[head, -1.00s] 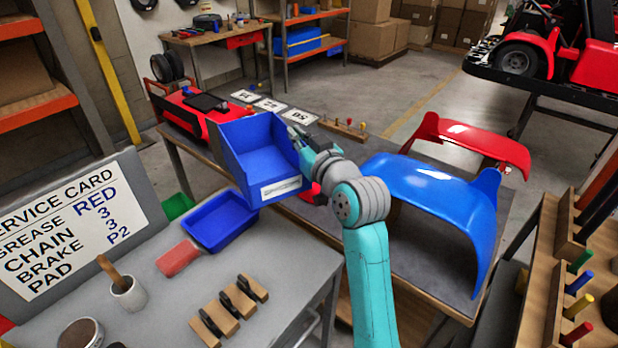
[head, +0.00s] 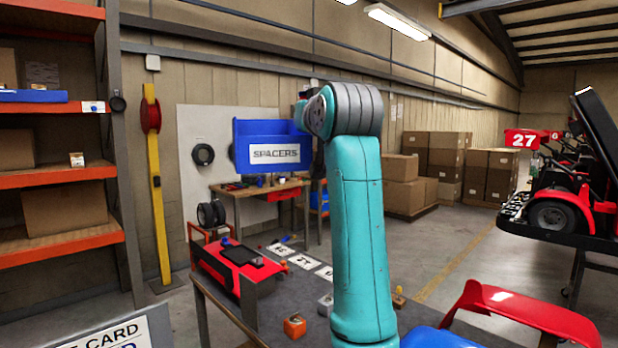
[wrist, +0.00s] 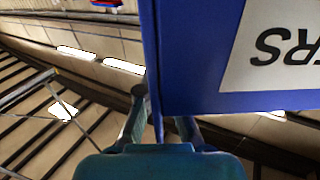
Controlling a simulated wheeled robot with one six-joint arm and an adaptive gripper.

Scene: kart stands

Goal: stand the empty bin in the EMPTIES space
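The blue bin (head: 270,150) with a white SPACERS label is held up in the air in the head view, roughly level, its front towards me. Its inside is hidden now. In the wrist view its blue wall (wrist: 195,85) and upside-down label fill the upper right. My gripper (wrist: 161,122) has its fingers on either side of the bin's side wall and appears shut on it. In the head view the fingers are mostly hidden behind the bin and my wrist. I can read no EMPTIES marking in either view.
A workbench (head: 240,310) with a red toolbox (head: 228,265) and number cards lies below. A yellow post (head: 157,200) stands beside the shelves.

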